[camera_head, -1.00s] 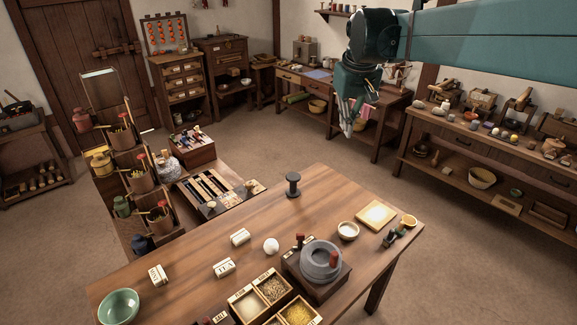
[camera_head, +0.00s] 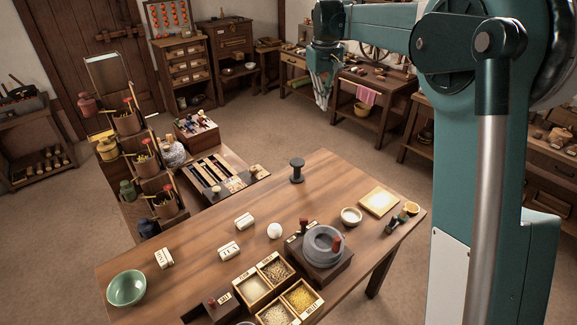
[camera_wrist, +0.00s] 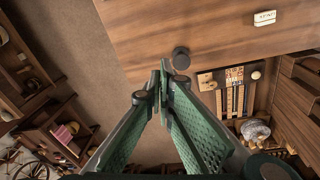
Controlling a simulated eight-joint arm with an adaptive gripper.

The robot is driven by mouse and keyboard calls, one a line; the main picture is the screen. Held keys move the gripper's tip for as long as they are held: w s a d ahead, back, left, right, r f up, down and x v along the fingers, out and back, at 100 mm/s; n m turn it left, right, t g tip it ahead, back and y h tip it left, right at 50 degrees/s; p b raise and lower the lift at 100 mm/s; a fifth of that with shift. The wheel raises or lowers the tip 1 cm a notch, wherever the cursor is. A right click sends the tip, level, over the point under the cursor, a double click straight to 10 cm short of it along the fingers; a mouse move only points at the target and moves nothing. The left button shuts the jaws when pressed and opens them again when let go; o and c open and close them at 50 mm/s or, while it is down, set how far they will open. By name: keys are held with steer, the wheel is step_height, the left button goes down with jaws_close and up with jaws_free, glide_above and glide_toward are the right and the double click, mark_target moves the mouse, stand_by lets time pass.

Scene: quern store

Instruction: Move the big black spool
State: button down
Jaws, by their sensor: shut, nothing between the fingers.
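The big black spool (camera_head: 297,170) stands upright near the far edge of the wooden table (camera_head: 200,248). In the wrist view the spool (camera_wrist: 181,58) is seen from above, just beyond my fingertips in the picture. My gripper (camera_head: 322,104) hangs in the air beyond the table's far edge, apart from the spool. Its green fingers (camera_wrist: 163,66) are shut and hold nothing.
A tool rack (camera_head: 160,190) stands left. The tabletop around the spool is clear.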

steer(key=w+a+f+n+g+p, duration=0.1)
steer(key=w+a+f+n+g, duration=0.1)
steer(key=w+a+f, duration=1.05)
steer(key=a+f, duration=0.2)
steer(key=f, duration=0.6)
steer(key=w+a+f+n+g+h, duration=0.1)
steer(key=w+a+f, duration=0.1)
steer(key=f, duration=0.6)
steer(key=shift+w+a+f+h+p, duration=0.3)
steer(key=shift+a+f+p, duration=0.15)
steer(key=shift+a, duration=0.3)
steer(key=shift+s, duration=0.1)
steer(key=b+x, duration=0.2)
steer(key=x, duration=0.8)
steer(key=shift+s, duration=0.15)
steer(key=shift+s+d+r, duration=0.1)
steer(key=shift+s+d, duration=0.25)
steer(key=shift+d, duration=0.05)
steer(key=shift+s+d+b, duration=0.4)
steer(key=shift+s+d, duration=0.6)
steer(key=shift+s, duration=0.05)
